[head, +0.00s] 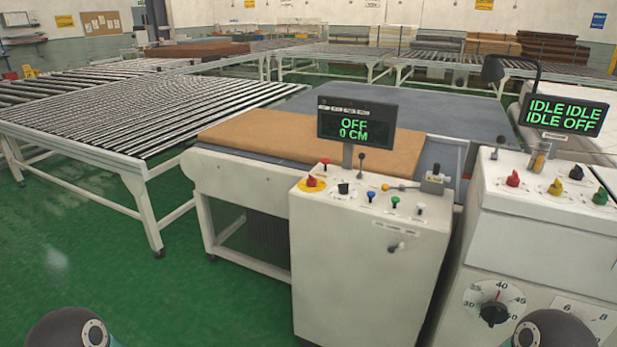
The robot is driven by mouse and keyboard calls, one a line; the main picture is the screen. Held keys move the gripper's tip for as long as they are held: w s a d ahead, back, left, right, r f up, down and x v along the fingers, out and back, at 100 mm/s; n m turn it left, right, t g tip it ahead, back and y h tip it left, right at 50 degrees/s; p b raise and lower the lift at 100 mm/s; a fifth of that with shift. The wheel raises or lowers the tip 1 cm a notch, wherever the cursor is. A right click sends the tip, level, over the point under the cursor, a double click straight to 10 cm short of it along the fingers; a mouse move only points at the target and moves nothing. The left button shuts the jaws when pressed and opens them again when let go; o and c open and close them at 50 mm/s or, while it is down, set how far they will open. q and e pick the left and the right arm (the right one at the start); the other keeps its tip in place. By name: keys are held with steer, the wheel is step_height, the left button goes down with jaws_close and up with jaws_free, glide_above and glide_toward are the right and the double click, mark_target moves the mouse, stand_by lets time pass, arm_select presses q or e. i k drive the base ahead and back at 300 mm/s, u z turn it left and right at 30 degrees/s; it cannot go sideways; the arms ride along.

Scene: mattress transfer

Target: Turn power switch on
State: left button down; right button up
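A white control cabinet (345,260) stands in front of me in the head view. Its sloped top carries a red knob on a yellow round base (311,184), a black knob (343,188), and several small blue, green and white push knobs (371,196). No label tells me which control is the power switch. The display (356,122) above the panel reads "OFF" and "0 CM". Only rounded joints of my own arms show at the bottom corners. Both grippers are out of view.
A second cabinet (520,230) at the right has coloured knobs, a numbered dial (494,312) and a display (563,114) reading "IDLE" and "OFF". A tan slab (250,135) lies behind the first cabinet. Roller conveyors (130,115) fill the left. Green floor (90,270) is clear at front left.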

mark_target(310, 183)
steer(key=u, duration=0.25)
steer(key=i, duration=1.1)
steer(key=u, duration=0.1)
